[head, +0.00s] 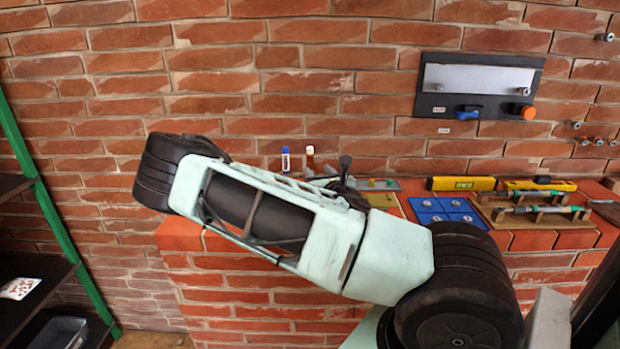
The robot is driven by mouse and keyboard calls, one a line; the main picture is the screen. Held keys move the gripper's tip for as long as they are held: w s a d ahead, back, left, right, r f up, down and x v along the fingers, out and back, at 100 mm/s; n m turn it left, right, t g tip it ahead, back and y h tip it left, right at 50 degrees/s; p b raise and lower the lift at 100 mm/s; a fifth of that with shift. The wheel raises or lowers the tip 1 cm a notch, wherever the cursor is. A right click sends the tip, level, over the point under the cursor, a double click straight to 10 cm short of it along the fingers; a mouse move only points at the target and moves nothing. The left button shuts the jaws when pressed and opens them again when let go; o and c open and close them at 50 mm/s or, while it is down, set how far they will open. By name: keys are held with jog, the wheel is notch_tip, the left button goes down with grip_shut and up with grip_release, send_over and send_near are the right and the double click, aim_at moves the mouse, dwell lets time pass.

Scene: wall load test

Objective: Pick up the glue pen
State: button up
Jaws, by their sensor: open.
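A slim upright tube with a blue top and white body (286,160) stands on the brick ledge against the wall, left of centre. It looks like the glue pen, but it is too small to be sure. Its lower end is hidden by my arm. A similar upright bottle with a white top and brown body (310,158) stands just to its right. My arm crosses the middle of the view in front of the ledge. A dark part (346,168) behind the arm may belong to my gripper; its jaws cannot be made out, nor its distance from the tube.
On the ledge to the right are a blue panel (444,211), a yellow level (462,184) and a wooden rack (530,213) holding tools. A dark wall panel (480,87) hangs above. A shelf (35,275) with a green post (50,210) stands at left.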

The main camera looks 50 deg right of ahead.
aim_at(311, 162)
jog(key=shift+w+d+f+b, duration=0.3)
jog(key=shift+w+b, duration=0.1)
jog(key=shift+b, duration=0.5)
jog(key=shift+w+d+r+p, duration=0.4)
jog(key=shift+w+p, duration=0.2)
jog(key=shift+p, duration=0.05)
jog(key=shift+p+x, duration=0.75)
jog(key=shift+x, duration=2.3)
jog(key=shift+f, duration=0.15)
grip_shut()
